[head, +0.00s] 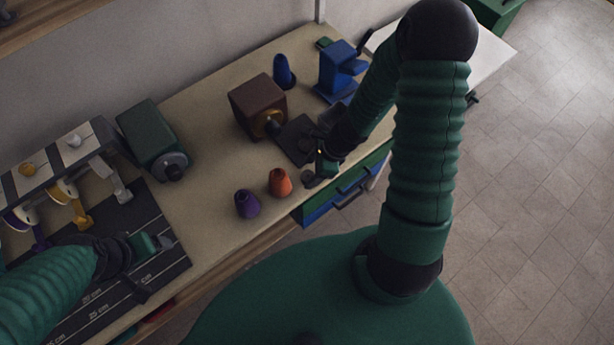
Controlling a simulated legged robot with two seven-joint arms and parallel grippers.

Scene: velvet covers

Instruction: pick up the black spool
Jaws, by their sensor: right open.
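A small dark object (308,177) sits at the table's front edge, just right of the orange cone; it may be the black spool, but it is too small and dark to be sure. My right gripper (322,168) is open, close beside this object and partly over it; I cannot tell whether they touch. An orange cone-shaped spool (280,183) and a purple one (247,204) stand upright to the left. My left gripper (150,244) is low over the dark marked mat at the left, and its jaws are unclear.
A brown box-shaped machine (256,103) stands behind the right gripper, with a dark plate in front. A blue cone (284,71) and blue device (340,71) are at the back. A green machine (153,140) and a rack with coloured spools (62,165) stand left.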

